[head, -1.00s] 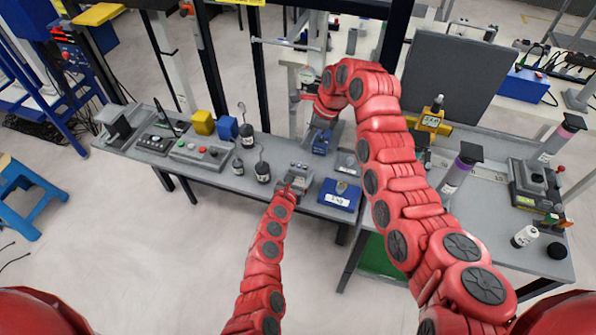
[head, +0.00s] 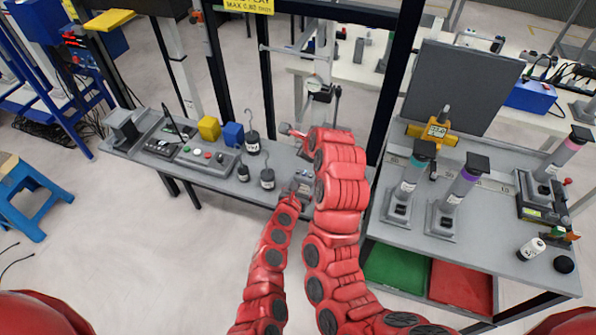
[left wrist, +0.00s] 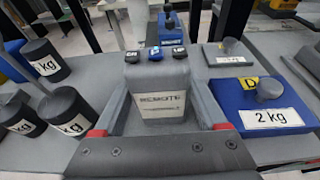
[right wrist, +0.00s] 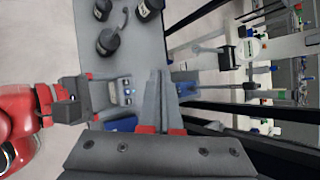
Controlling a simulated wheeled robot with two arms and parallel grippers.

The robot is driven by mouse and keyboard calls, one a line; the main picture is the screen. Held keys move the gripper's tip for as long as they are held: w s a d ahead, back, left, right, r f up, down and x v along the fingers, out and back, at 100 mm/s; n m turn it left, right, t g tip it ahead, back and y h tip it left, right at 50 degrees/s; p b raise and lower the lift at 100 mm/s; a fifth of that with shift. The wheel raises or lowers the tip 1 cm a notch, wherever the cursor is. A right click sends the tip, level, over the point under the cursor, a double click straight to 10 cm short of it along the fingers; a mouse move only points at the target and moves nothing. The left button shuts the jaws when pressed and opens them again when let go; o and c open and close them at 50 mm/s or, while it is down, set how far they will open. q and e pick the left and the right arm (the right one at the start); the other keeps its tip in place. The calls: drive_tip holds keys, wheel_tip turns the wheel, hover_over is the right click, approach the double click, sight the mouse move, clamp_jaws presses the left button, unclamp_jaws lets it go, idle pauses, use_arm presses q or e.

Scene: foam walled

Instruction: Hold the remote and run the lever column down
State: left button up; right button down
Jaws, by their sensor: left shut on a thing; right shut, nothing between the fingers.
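The remote is a grey box with several buttons, best seen in the left wrist view (left wrist: 160,95). My left gripper (head: 294,187) is shut on it, with red-tipped fingers on both sides. The remote (right wrist: 122,91) also shows in the right wrist view, left of my right gripper. My right gripper (head: 290,130) is shut and empty above the narrow bench; its closed fingers (right wrist: 158,98) fill the middle of the right wrist view. An upright post with a dial gauge (head: 314,84) stands just behind it. I cannot tell whether the gripper touches a lever; my right arm hides the column's lower part.
Black hooked weights (head: 267,178), a control box (head: 208,156) and yellow (head: 209,127) and blue blocks stand left on the bench. A blue 2 kg block (left wrist: 262,112) lies right of the remote. Dark frame posts rise behind. The right table (head: 455,250) holds capped cylinders.

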sight(300, 176)
drive_tip(key=shift+f, duration=0.15)
drive_tip(key=shift+f, duration=4.25)
drive_tip(key=shift+f, duration=0.1)
drive_tip(key=shift+f, duration=0.35)
drive_tip(key=shift+f, duration=0.15)
